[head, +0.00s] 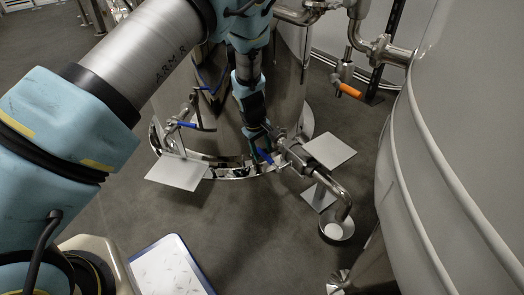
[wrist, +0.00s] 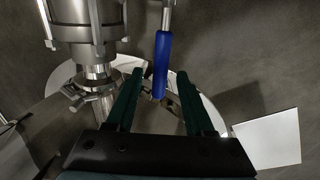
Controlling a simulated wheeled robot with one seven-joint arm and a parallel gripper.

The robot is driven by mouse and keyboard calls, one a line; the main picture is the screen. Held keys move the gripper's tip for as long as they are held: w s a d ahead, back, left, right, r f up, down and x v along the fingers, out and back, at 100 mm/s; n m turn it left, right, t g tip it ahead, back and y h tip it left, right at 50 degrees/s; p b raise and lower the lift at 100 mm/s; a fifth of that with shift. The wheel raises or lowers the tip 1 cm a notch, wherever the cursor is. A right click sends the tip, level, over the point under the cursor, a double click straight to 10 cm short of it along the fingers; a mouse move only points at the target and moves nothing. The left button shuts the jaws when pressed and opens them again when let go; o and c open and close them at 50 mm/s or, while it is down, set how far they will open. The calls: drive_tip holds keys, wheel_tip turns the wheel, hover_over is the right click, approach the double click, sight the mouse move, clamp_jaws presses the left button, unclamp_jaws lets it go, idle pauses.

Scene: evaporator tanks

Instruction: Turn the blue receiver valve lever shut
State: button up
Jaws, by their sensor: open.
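The blue valve lever (head: 269,158) sits on a steel valve at the foot of the polished tank, beside an outlet pipe. In the wrist view the blue lever (wrist: 161,62) points down toward my gripper, its free end between the two dark green fingers. My gripper (wrist: 158,76) is open, with a gap on both sides of the lever; I cannot tell how deep the lever sits between the fingers. In the head view my gripper (head: 258,148) reaches down in front of the tank beside the lever, and the fingers partly hide the valve.
A second blue lever (head: 187,124) is on a fitting to the left. An orange lever (head: 350,91) hangs from piping at the upper right. A large white tank (head: 455,150) fills the right side.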

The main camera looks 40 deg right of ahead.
clamp_jaws()
idle(1.4)
